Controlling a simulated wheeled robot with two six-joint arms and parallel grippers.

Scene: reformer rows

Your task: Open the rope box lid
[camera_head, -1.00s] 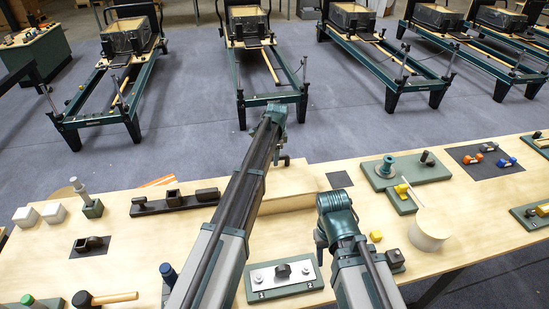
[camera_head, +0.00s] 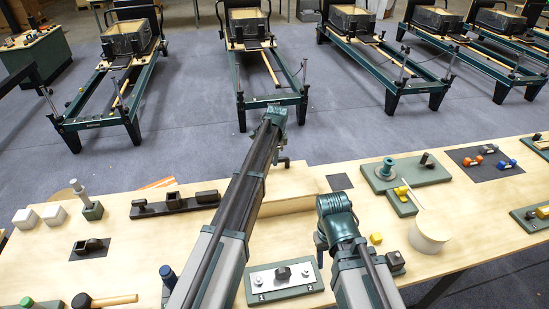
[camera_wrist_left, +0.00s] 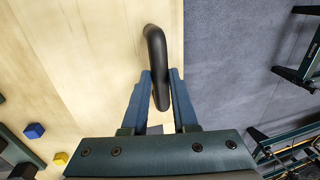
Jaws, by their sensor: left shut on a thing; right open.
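The rope box (camera_head: 290,194) is a pale wooden box on the table, just right of my left forearm in the head view. Its top looks closed, but my left arm hides part of it. A black bent bar handle (camera_wrist_left: 152,40) shows in the left wrist view against pale wood. My left gripper (camera_wrist_left: 161,76) has its two blue fingers shut on this handle, one on each side. In the head view my left arm reaches over the box and hides most of the grip. My right arm is folded over the table front; its gripper is not visible.
A plate with a black knob (camera_head: 283,273) lies in front of the box. A white round tub (camera_head: 430,232) and a green base with a spool (camera_head: 388,168) stand to the right. A dark block rack (camera_head: 175,203) lies left. Reformers stand beyond the table.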

